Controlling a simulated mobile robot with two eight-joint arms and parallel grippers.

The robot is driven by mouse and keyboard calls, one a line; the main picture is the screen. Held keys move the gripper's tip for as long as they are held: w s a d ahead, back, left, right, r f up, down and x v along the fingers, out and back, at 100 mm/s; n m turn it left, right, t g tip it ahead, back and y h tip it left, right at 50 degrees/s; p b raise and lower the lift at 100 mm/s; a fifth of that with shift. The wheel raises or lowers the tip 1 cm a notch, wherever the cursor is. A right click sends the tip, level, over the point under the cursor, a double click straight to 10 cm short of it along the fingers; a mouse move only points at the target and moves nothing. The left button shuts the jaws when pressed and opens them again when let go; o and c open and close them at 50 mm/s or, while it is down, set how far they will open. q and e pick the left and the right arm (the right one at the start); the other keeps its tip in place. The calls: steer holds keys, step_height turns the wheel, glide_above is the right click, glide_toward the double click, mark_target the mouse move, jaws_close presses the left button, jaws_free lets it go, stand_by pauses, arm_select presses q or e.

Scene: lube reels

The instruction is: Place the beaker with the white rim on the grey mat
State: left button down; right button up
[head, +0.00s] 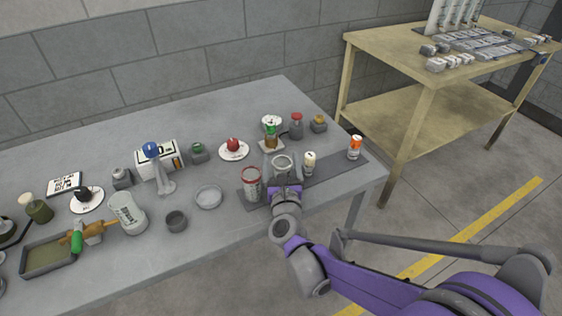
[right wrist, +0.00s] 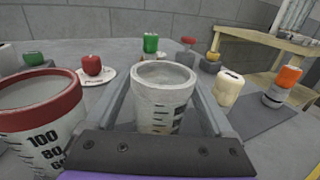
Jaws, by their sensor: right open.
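The white-rimmed beaker (head: 283,161) is clear with dark graduation marks and stands upright at the front right of the bench. In the right wrist view the beaker (right wrist: 163,97) is between my right gripper's fingers. My right gripper (head: 284,172) is open, with one finger on each side of the beaker. The dark grey mat (head: 333,170) lies along the bench's right front; it also shows right of the beaker in the right wrist view (right wrist: 250,125). My gripper hides the beaker's base, so I cannot tell whether it touches the mat. My left gripper is not in view.
A red-rimmed beaker (head: 251,184) stands close on the left, on the mat's left end. A cream bottle (head: 309,162) and an orange-topped bottle (head: 355,147) stand to the right. A red-knobbed plate (head: 233,149) and small jars are behind. A wooden table (head: 400,90) stands beyond.

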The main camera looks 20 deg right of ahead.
steer(key=shift+r, duration=0.2)
steer(key=shift+s+a, duration=0.1)
steer(key=shift+s, duration=0.2)
steer(key=p+v, duration=0.1)
steer(key=v, duration=1)
steer(key=shift+s, duration=0.15)
